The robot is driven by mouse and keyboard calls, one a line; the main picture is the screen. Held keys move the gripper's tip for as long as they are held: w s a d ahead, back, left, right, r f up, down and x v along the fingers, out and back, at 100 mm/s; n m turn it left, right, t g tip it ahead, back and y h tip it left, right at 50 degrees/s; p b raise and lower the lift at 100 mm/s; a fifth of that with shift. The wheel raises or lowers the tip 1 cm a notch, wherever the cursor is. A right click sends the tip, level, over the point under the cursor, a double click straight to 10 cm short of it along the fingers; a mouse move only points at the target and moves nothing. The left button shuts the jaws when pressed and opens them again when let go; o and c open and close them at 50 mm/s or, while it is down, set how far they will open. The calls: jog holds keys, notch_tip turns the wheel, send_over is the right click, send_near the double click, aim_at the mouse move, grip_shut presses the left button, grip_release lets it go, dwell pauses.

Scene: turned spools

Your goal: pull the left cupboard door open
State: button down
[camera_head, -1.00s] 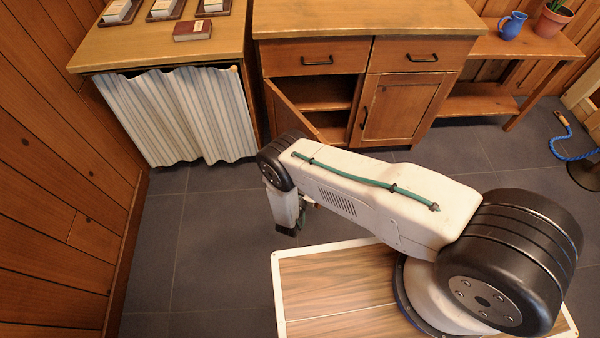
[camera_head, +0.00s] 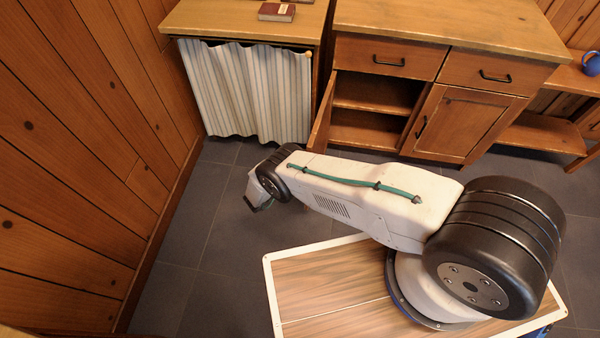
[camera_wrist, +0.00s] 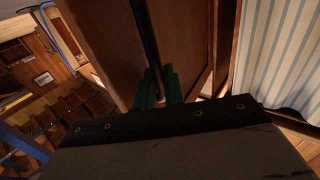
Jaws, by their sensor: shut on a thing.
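The left cupboard door (camera_head: 322,116) stands swung well out from the cupboard front, seen nearly edge-on in the head view. The compartment behind it (camera_head: 372,110) shows open, with a shelf inside. In the wrist view the door's wooden face (camera_wrist: 185,45) fills the middle, with its dark bar handle (camera_wrist: 148,42) running down it. My gripper (camera_wrist: 160,90) has green fingers closed around the lower part of that handle. In the head view my arm hides the fingers and the handle.
The right door (camera_head: 462,125) and both drawers (camera_head: 390,58) are shut. A striped curtain (camera_head: 250,90) hangs under the counter to the left of the door. A plank wall (camera_head: 70,150) stands at the left. Grey floor (camera_head: 215,215) is clear between wall and my base.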

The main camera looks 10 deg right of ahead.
jog(key=shift+w+a+r, duration=0.1)
jog(key=shift+w+a, duration=0.3)
jog(key=shift+w, duration=0.05)
jog(key=shift+a, duration=0.1)
jog(key=c, duration=1.6)
grip_release()
jog(key=shift+r, duration=0.1)
jog(key=shift+c, duration=0.2)
